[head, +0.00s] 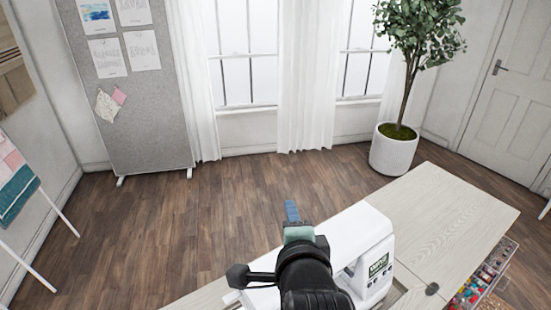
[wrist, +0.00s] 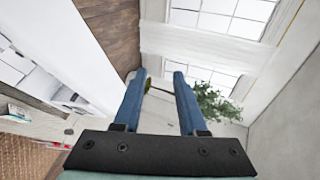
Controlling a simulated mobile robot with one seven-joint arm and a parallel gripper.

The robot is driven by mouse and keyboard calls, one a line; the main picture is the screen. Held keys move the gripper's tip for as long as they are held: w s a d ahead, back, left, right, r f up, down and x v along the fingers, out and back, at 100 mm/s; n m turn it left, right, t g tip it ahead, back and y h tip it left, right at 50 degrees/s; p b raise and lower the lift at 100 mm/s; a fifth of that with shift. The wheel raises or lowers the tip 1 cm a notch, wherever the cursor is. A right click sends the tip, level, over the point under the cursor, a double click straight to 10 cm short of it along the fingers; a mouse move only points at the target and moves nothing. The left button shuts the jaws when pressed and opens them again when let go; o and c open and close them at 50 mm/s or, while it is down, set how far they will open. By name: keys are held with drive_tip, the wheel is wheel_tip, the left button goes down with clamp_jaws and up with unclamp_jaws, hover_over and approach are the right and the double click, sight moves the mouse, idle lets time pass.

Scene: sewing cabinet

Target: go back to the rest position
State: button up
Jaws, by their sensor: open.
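My gripper (head: 292,212) reaches out over the sewing machine in the head view, pointing toward the windows. In the wrist view my gripper (wrist: 158,82) shows two blue fingers spread apart with nothing between them. A white sewing machine (head: 372,232) stands on the light wooden cabinet top (head: 450,215), and my arm hides part of it. In the wrist view a large white shape at the left, probably the sewing machine (wrist: 50,60), is close beside the fingers.
A drawer of colourful sewing items (head: 480,280) is at the cabinet's right side. A potted tree (head: 393,150) stands behind the cabinet. A grey pinboard (head: 125,95) stands at the back left. The wooden floor (head: 180,230) at the left is clear.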

wheel_tip(320, 180, up, 22)
drive_tip(key=s+a+n+t, duration=0.1)
drive_tip(key=s+n+t, duration=0.1)
drive_tip(key=n+t, duration=0.6)
drive_tip(key=s+r+n+t, duration=0.3)
drive_tip(key=s+r, duration=0.3)
drive_tip(key=r, duration=0.2)
drive_tip(key=s+a+r+n+t+b, duration=0.1)
drive_tip(key=s+r+n+t, duration=0.1)
drive_tip(key=s+r+n, duration=0.4)
wheel_tip(320, 180, up, 3)
drive_tip(key=shift+a+f+t+h, duration=0.15)
drive_tip(key=shift+a+t+h, duration=0.1)
drive_tip(key=shift+t+h, duration=0.15)
